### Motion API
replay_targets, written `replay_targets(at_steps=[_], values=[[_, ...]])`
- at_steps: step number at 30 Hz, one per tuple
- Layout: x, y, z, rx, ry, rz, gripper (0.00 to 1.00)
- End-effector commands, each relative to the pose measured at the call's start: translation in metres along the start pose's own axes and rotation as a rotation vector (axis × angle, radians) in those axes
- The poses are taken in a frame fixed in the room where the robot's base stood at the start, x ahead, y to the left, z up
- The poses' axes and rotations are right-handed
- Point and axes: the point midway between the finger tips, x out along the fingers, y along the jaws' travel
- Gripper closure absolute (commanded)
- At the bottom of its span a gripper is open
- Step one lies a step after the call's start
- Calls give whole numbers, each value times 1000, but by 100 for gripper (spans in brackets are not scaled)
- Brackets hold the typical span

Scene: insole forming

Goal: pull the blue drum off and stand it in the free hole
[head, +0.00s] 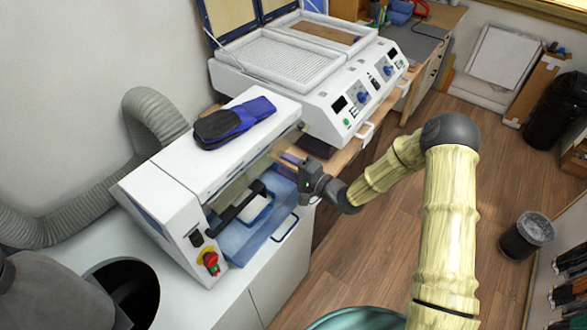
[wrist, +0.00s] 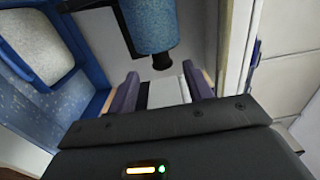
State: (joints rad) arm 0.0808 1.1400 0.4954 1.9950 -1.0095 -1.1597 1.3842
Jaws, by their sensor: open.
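The blue drum (wrist: 150,25) shows at the top of the wrist view, a speckled blue cylinder with a dark stub at its near end. My gripper (wrist: 162,85) is open and empty, its two purple fingers apart just short of the stub and not around the drum. In the head view my gripper (head: 290,158) is at the open right side of the white machine (head: 175,195). The drum is not clearly visible there; the machine's housing and my gripper hide that area. I cannot tell which hole is the free one; a dark round opening (head: 125,292) shows in the white counter.
A blue tray (head: 238,240) with a white block and black bar sits at the machine's front. Gloves (head: 233,122) lie on top. A large white machine (head: 340,80) stands behind. A grey hose (head: 155,110) is at left.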

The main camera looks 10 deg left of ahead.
Motion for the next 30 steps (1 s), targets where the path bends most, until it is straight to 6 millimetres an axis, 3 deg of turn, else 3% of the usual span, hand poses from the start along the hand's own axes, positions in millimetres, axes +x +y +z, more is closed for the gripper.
replay_targets(at_steps=[18,30], values=[[58,2,0,-1,-1,0,49],[68,0,3,0,-4,0,49]])
